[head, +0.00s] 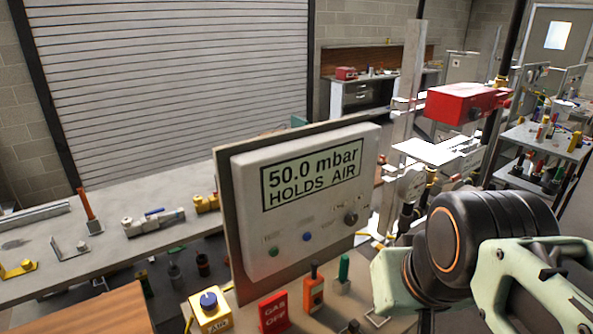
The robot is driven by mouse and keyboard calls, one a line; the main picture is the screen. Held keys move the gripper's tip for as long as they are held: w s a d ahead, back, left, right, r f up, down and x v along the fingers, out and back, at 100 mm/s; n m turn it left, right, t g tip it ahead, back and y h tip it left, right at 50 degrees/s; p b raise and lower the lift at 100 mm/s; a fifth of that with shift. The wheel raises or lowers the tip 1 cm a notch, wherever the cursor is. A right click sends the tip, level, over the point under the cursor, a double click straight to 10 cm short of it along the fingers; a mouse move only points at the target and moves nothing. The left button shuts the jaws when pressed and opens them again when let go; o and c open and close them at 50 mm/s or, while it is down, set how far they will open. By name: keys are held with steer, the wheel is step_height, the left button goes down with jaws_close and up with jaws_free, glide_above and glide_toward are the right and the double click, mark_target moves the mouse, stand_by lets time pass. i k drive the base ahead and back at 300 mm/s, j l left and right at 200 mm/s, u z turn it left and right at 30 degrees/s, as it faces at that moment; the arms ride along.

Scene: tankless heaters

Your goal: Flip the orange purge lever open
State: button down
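I cannot tell for sure which part is the orange purge lever. An orange upright piece (86,204) stands on a small grey block on the left bench. Another orange piece (314,294) with a dark top stands below the display box, beside a red "GAS OFF" block (273,312). Any lever behind my arm is hidden.
A white box (300,205) reading "50.0 mbar HOLDS AIR" stands in the middle. A yellow "AIR" block (210,311) with a blue knob sits in front. A long grey bench (150,245) with fittings is at left; a red box (462,103) is at right.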

mark_target(440, 182)
steer(key=i+l, duration=0.2)
steer(key=l, duration=0.15)
steer(key=i+l, duration=0.15)
steer(key=l, duration=0.15)
steer(key=i+l, duration=0.2)
steer(key=l, duration=0.15)
steer(key=i+l, duration=0.15)
steer(key=l, duration=0.2)
